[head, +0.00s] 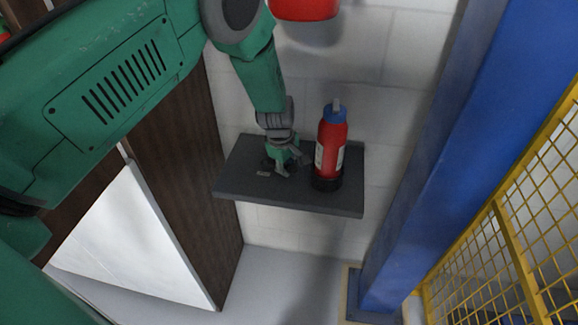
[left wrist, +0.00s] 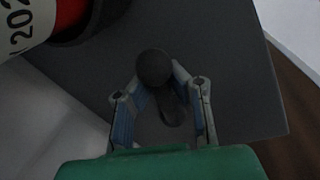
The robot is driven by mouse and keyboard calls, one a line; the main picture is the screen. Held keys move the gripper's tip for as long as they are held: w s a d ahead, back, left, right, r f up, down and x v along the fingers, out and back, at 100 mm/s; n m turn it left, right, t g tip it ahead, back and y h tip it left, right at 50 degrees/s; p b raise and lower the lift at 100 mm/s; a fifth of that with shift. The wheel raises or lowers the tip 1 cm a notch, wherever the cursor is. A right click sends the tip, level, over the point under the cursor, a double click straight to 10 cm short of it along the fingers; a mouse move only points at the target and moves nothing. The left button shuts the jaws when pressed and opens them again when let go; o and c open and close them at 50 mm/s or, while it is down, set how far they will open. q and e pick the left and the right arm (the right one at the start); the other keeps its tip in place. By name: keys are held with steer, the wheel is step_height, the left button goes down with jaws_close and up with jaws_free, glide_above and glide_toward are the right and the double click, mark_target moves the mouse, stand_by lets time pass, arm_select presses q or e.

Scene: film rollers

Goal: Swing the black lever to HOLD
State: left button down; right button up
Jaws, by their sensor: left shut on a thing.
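The black lever (left wrist: 154,67) has a round ball knob and a short dark arm. In the left wrist view it stands between the two fingers of my left gripper (left wrist: 160,82), which is shut on it just below the knob. In the head view my left gripper (head: 283,168) reaches down to the dark shelf (head: 240,183), left of the red cylinder, and hides most of the lever. A small light label (head: 263,174) lies on the shelf near the gripper; its text is too small to read. No HOLD mark is legible. My right gripper is not in view.
A red cylinder with a blue top (head: 331,145) stands on the shelf close to the gripper's right. A blue column (head: 455,150) and yellow mesh fence (head: 505,245) are at the right. A brown panel (head: 190,170) stands left of the shelf.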

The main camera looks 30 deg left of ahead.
mark_target(264, 184)
arm_select(q)
steer(key=s+m, duration=0.1)
steer(key=s+m+p, duration=0.1)
steer(key=m, duration=0.1)
steer(key=shift+a+r+h, duration=0.1)
steer(key=shift+a+h, duration=0.2)
steer(key=shift+a, duration=0.1)
steer(key=m, duration=0.1)
steer(key=s+a+m, duration=0.1)
steer(key=shift+s+a+m, duration=0.1)
steer(key=shift+s+m, duration=0.15)
steer(key=shift+m, duration=0.15)
steer(key=a+m, duration=0.1)
steer(key=s+m+g, duration=0.1)
steer(key=m, duration=0.1)
steer(key=shift+s+a+h, duration=0.2)
steer(key=shift+a+h, duration=0.15)
steer(key=shift+h, duration=0.05)
steer(key=shift+s+a+m, duration=0.2)
steer(key=shift+a+m, duration=0.2)
steer(key=shift+m, duration=0.3)
steer(key=shift+s+a+m, duration=0.15)
steer(key=shift+a+m, duration=0.25)
steer(key=shift+m, duration=0.3)
steer(key=c, duration=1.5)
jaws_free()
